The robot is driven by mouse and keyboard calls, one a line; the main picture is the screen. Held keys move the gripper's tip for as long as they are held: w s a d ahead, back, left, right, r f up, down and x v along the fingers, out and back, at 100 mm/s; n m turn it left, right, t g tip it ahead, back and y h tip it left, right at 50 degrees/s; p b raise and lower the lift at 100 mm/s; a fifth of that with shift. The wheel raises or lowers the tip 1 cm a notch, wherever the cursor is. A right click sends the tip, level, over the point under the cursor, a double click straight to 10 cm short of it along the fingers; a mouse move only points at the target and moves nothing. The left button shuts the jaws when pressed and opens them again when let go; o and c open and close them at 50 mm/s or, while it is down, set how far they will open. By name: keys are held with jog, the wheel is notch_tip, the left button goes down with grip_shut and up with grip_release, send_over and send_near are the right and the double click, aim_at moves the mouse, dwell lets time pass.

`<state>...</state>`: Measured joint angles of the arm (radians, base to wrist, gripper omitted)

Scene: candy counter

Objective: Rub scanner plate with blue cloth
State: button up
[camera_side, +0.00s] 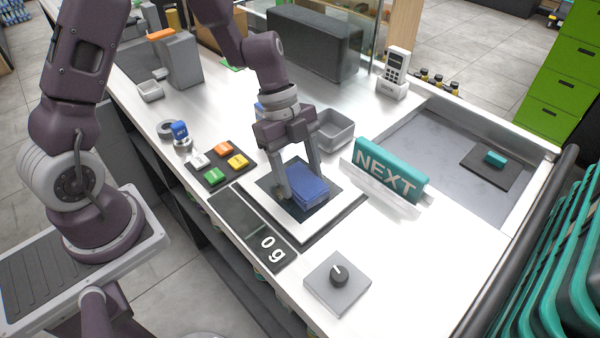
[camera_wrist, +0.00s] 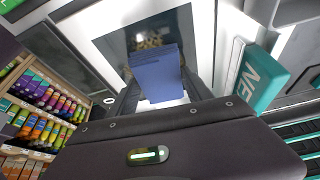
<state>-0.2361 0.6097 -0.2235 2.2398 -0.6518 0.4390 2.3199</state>
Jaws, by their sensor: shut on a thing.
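The blue cloth (camera_side: 308,184) is a folded block that lies over the scanner plate. It also shows in the wrist view (camera_wrist: 157,75). The scanner plate is a dark glass pane in a pale frame (camera_side: 277,218); its dark glass shows beside the cloth in the wrist view (camera_wrist: 118,45). My gripper (camera_side: 302,188) points down over the plate and is shut on the blue cloth. The cloth hides much of the glass, and brownish marks (camera_wrist: 150,41) show on the glass just past the cloth's edge. I cannot tell whether the cloth touches the glass.
A teal NEXT sign (camera_side: 390,172) stands just right of the plate. A grey bin (camera_side: 333,130) is behind it. A pad with coloured buttons (camera_side: 220,166) is at left, a display reading 0 g (camera_side: 262,238) along the front, and a knob box (camera_side: 337,283) at the front right.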

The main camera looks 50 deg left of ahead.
jog(key=shift+f, duration=0.15)
dwell(0.4)
jog(key=o, duration=0.8)
jog(key=shift+r, duration=0.3)
jog(key=shift+c, duration=0.5)
